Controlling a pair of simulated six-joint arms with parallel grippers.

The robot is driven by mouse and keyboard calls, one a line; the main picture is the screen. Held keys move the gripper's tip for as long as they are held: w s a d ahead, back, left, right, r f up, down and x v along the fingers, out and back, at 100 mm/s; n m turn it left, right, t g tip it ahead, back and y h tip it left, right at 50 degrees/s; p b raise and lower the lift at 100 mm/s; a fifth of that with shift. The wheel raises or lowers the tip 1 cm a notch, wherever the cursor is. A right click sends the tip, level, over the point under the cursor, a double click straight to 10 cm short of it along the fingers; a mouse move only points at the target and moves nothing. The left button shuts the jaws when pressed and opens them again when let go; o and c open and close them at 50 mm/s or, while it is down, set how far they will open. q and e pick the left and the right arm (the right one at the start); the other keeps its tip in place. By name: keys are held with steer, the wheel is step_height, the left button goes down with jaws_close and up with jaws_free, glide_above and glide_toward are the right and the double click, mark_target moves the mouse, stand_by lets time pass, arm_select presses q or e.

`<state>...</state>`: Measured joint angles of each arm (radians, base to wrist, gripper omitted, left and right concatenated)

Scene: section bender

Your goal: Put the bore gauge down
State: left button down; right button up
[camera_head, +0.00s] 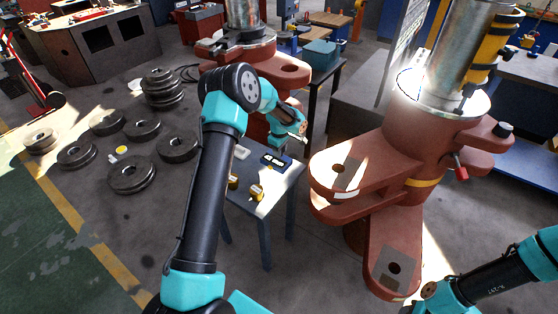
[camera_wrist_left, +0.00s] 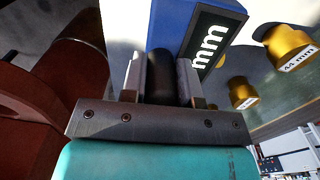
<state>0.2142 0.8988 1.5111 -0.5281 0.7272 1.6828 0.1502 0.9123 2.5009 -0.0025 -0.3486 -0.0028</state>
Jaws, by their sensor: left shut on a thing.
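My left gripper (camera_wrist_left: 163,80) is shut on a black cylindrical part, the bore gauge (camera_wrist_left: 162,62), with one finger on each side of it. In the head view the left gripper (camera_head: 291,142) is over the far right part of a small table (camera_head: 278,196), and the held part is hard to make out there. A blue block (camera_wrist_left: 192,22) with a black "mm" panel is right beside the held part; I cannot tell whether they are joined. A blue piece (camera_head: 276,161) with a display shows at the gripper in the head view. My right gripper is not in view.
Gold pieces (camera_head: 257,192) stand on the small table; one (camera_wrist_left: 290,48) reads "44 mm". A white item (camera_head: 242,152) lies near the back edge. The large red-brown bender (camera_head: 395,155) stands close on the right. Dark discs (camera_head: 132,174) lie on the floor at left.

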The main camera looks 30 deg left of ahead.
arm_select(q)
steer(key=shift+f, duration=0.55)
steer(key=shift+f, duration=1.85)
steer(key=shift+f, duration=0.15)
steer(key=c, duration=0.9)
jaws_free()
steer(key=shift+o, duration=0.2)
step_height(320, 180, up, 12)
steer(key=shift+r, duration=0.15)
